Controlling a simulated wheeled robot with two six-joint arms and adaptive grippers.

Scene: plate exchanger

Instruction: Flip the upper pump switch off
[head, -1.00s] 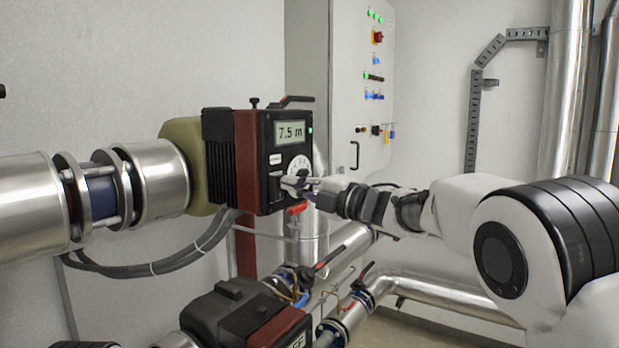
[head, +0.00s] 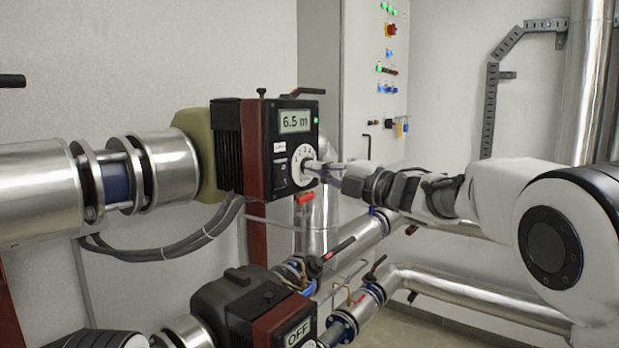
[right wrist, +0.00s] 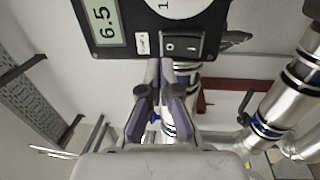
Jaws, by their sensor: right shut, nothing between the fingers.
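The upper pump (head: 258,185) has a black front panel with a lit display (head: 295,121) reading 6.5 m, a green light and a white dial (head: 301,150). Contact cannot be told.
A lower pump (head: 270,308) reads OFF. Silver pipes with red-handled valves (head: 339,247) run below my right arm. A grey control cabinet (head: 355,80) stands behind.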

